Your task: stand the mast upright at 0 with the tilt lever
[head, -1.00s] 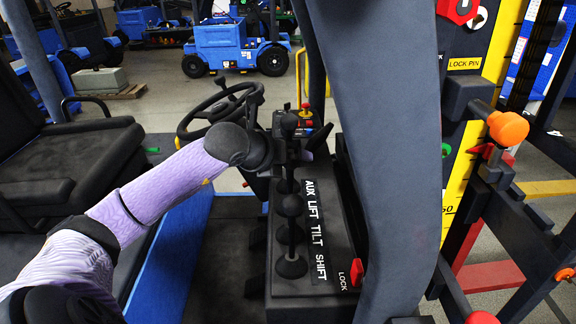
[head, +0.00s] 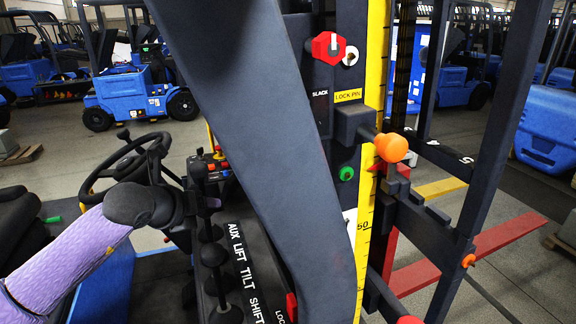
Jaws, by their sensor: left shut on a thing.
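My left gripper (head: 190,212) reaches in from the left to the row of levers beside the strip reading AUX, LIFT, TILT, SHIFT (head: 243,272). It is shut on a control lever (head: 198,172); the levers overlap, so I cannot tell which one. Black boots sit at the lever feet. The mast (head: 508,120) stands at the right as dark rails. A yellow scale (head: 373,85) runs up beside it, with a 50 mark low down. No tilt reading of 0 can be made out. My right gripper is out of view.
A thick slanted dark post (head: 262,130) stands between the levers and the mast. A red knob (head: 328,47) sits above. A steering wheel (head: 122,168) is beyond my arm. Blue trucks stand behind.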

